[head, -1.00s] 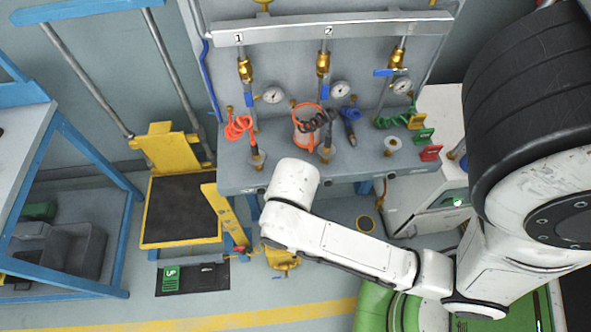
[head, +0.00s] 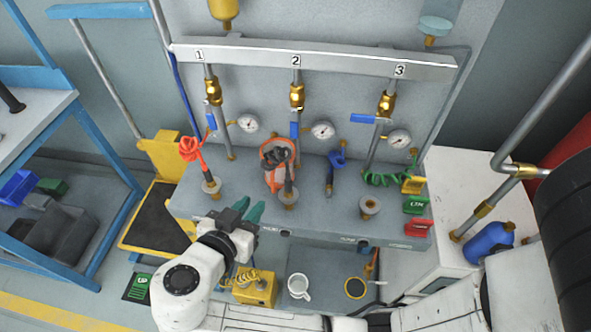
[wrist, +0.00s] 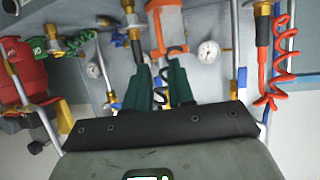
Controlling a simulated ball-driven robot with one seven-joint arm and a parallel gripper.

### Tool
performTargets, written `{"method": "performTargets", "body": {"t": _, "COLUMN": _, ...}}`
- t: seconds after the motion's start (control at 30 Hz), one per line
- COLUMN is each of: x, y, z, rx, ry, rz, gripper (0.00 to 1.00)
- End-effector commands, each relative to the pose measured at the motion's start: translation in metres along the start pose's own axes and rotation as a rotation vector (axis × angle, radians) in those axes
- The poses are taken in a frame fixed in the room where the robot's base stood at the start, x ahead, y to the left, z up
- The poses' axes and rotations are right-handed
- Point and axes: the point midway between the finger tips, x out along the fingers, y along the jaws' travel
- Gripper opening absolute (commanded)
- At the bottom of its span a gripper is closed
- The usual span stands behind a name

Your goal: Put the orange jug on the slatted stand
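In the wrist view the orange jug (wrist: 170,28) is upside down at the top, beyond the fingertips. My gripper (head: 251,210) is over the bench's front edge, left of and nearer than the jug, apart from it. In the wrist view my gripper (wrist: 161,72) has its two green fingers apart, with the black coil visible beyond the gap. I cannot make out a slatted stand in these views.
A red coiled hose (head: 191,150) hangs left of the jug. A green coiled hose (head: 388,179) and pressure gauges are to the right and behind. A white mug (head: 298,286) and a yellow box (head: 255,290) are below the bench front.

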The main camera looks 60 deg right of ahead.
Motion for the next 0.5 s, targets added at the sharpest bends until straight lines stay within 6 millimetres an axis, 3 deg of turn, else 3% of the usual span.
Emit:
{"method": "performTargets", "body": {"t": 0.33, "x": 0.043, "y": 0.000, "z": -0.002, "rx": 0.012, "ry": 0.009, "rz": 0.004, "gripper": 0.23}}
{"method": "performTargets", "body": {"t": 0.5, "x": 0.055, "y": -0.001, "z": -0.001, "rx": 0.011, "ry": 0.008, "rz": 0.001, "gripper": 0.23}}
